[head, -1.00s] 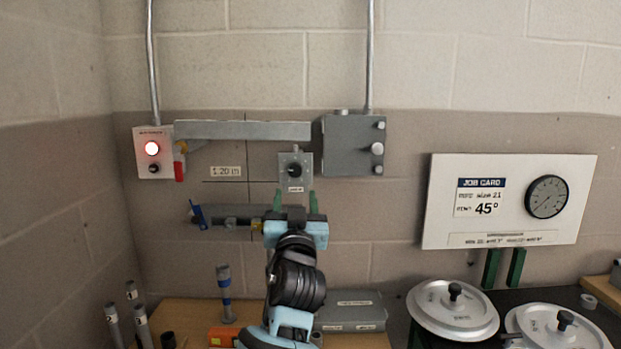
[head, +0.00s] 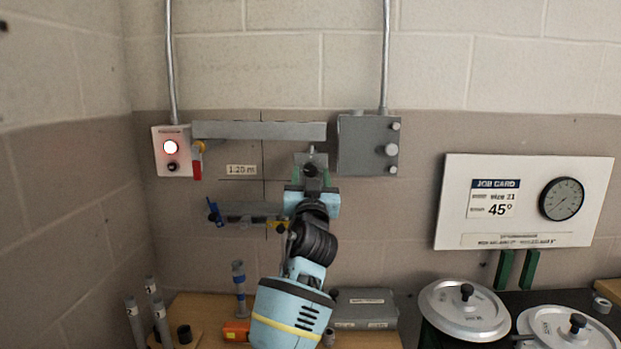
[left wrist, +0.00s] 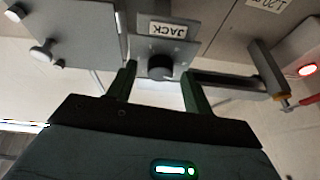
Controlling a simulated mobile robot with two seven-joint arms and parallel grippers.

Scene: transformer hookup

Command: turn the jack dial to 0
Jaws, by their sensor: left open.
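The jack dial (left wrist: 160,66) is a black round knob on a grey plate labelled JACK (left wrist: 168,30). In the head view the dial (head: 310,169) sits on the wall below the grey rail, partly covered by my left gripper. My left gripper (head: 311,176) is raised in front of the dial. In the left wrist view its two green fingers (left wrist: 158,88) are open, one on each side of the knob with a gap to it. I cannot tell how deep the fingers reach around the knob. The dial's pointer setting cannot be read. My right gripper is not in view.
A grey box (head: 368,145) is on the wall right of the dial. A white switch box (head: 172,151) with a lit red lamp is at left. A horizontal bar with a blue clamp (head: 214,212) is below. The job card board (head: 523,200) and lidded pots (head: 464,309) are at right.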

